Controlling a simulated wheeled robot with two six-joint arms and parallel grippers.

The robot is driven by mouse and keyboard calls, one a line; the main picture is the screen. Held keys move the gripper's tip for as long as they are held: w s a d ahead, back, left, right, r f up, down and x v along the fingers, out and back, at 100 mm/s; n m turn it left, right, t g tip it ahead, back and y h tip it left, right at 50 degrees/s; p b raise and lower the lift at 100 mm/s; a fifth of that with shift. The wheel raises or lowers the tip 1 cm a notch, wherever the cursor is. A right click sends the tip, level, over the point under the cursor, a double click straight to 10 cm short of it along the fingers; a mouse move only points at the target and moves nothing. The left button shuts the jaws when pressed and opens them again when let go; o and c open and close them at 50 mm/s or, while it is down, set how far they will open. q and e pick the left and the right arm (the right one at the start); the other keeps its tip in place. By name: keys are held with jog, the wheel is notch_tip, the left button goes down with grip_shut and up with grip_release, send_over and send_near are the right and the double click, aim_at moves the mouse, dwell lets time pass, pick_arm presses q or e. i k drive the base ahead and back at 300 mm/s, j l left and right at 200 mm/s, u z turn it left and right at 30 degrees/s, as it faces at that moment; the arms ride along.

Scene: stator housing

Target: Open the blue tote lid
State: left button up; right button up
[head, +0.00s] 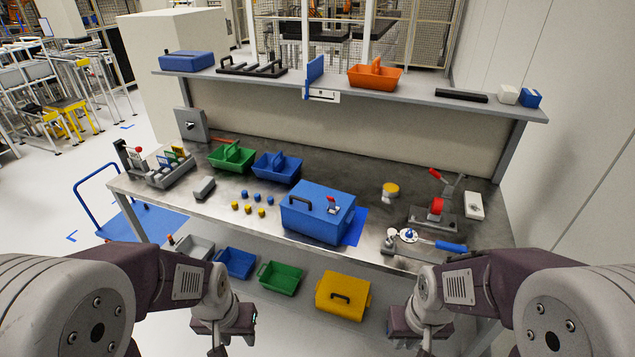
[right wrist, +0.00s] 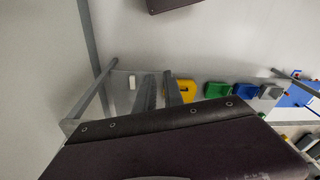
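The blue tote (head: 310,222) stands on the workbench, right of its middle. Its lid (head: 305,196) is down and carries a black handle and a small red-tipped fitting (head: 332,203). My left gripper (head: 218,349) hangs low in front of the bench, left of the tote. Its fingers are mostly cut off by the frame's lower edge. My right gripper (head: 426,345) hangs in front of the bench, right of the tote and well apart from it. In the right wrist view two grey fingers (right wrist: 158,92) stand apart with nothing visible between them. The tote's back side is hidden.
Green (head: 232,157) and blue (head: 277,166) open bins stand behind the tote's left. A red-handled fixture (head: 436,212) and blue-handled tool (head: 450,246) lie right. A yellow tote (head: 343,309) sits on the lower shelf.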

aim_at(318, 196)
jog(key=i+l+u, duration=0.3)
jog(key=i, duration=0.25)
jog(key=i+l+u, duration=0.3)
jog(key=i, duration=0.2)
